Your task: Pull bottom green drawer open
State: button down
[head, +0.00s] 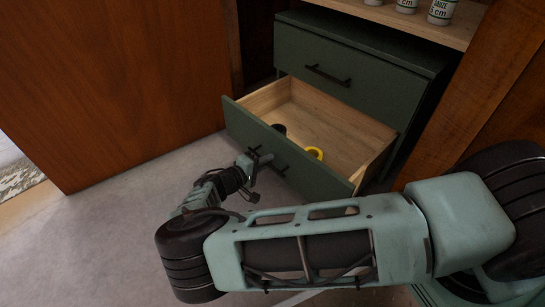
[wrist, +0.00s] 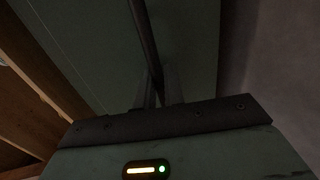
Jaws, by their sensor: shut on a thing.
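The bottom green drawer (head: 275,148) of the green cabinet stands well open in the head view, with its bare wood inside showing. A yellow ring-like thing (head: 314,152) and a dark thing (head: 279,129) lie in it. My gripper (head: 257,160) is at the drawer's front face, shut on the dark bar handle (head: 280,168). In the wrist view the handle (wrist: 145,40) runs down between the gripper's fingers (wrist: 158,88), against the green drawer front (wrist: 85,45). The fingertips are dark and hard to make out.
The top green drawer (head: 345,75) is closed, with its own dark handle (head: 328,75). A wooden panel (head: 120,90) stands at the left. White labelled containers (head: 441,11) stand on the wooden shelf above. The grey floor (head: 120,225) in front of the drawer is clear at the left.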

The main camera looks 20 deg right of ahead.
jog(key=shift+a, duration=0.15)
jog(key=c, duration=1.6)
grip_release()
jog(key=shift+c, duration=0.2)
jog(key=p+v, duration=0.5)
jog(key=v, duration=1.2)
jog(key=shift+a, duration=0.15)
jog(key=shift+s+r, duration=0.1)
jog(key=shift+r, duration=0.05)
